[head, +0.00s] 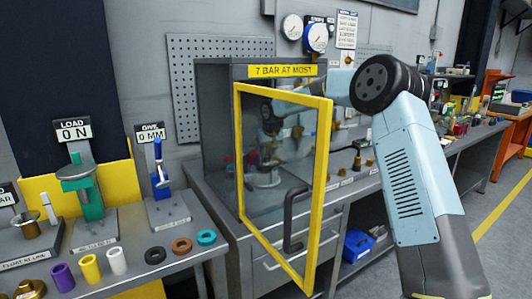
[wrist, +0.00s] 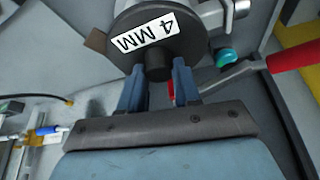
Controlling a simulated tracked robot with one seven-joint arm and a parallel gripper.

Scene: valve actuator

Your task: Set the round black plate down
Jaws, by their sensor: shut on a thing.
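The round black plate (wrist: 185,48) with a white "4 MM" label is at the top of the wrist view. My gripper (wrist: 158,74) is shut on the short black knob at the plate's near edge. A grey metal body (wrist: 238,8) lies just behind the plate; whether they touch I cannot tell. In the head view my arm reaches behind the yellow-framed glass door (head: 322,150) into the grey cabinet (head: 222,140). A pale metal device (head: 265,180) stands inside, seen dimly through the glass. The plate cannot be made out clearly there.
In the wrist view a red-handled lever (wrist: 292,56) and a teal cap (wrist: 225,57) lie right of the plate. The cabinet door stands open with a dark handle (head: 291,220). The left bench holds a green load stand (head: 84,195), a blue gauge stand (head: 159,175) and several coloured rings.

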